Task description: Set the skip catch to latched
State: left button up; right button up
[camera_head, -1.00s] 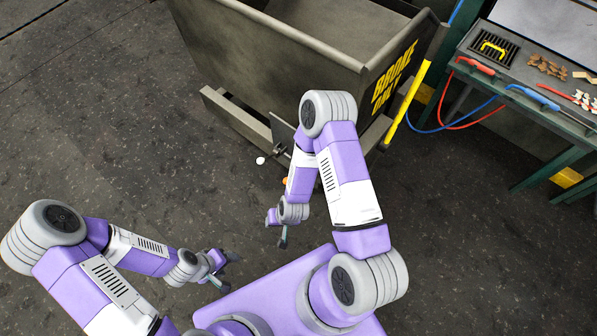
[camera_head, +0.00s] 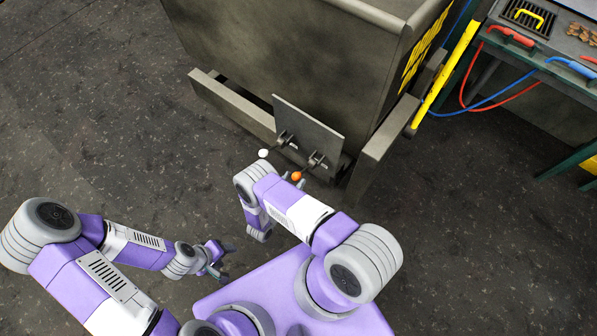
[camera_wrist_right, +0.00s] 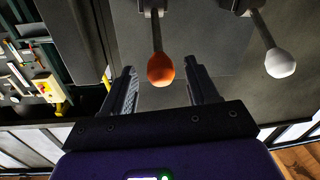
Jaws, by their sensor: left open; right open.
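The skip (camera_head: 290,65) is a dark metal bin with a plate (camera_head: 308,125) low on its near side. Two short levers stick out from the plate, one with an orange knob (camera_head: 297,176) and one with a white knob (camera_head: 263,153). I cannot tell from their look which is the catch. In the right wrist view the orange knob (camera_wrist_right: 160,70) sits between the open fingers of my right gripper (camera_wrist_right: 165,92), apart from both; the white knob (camera_wrist_right: 280,63) is to the right. In the head view the right gripper is mostly hidden by its arm. My left gripper (camera_head: 222,262) is open and empty over the floor.
A yellow bar (camera_head: 446,72) stands at the skip's right corner. A workbench (camera_head: 555,40) with tools and red and blue hoses (camera_head: 500,100) is at the top right. The dark floor (camera_head: 110,130) at left is clear.

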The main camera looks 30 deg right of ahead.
aim_at(304, 170)
jog(key=x, duration=0.5)
jog(key=shift+b, duration=0.4)
grip_shut()
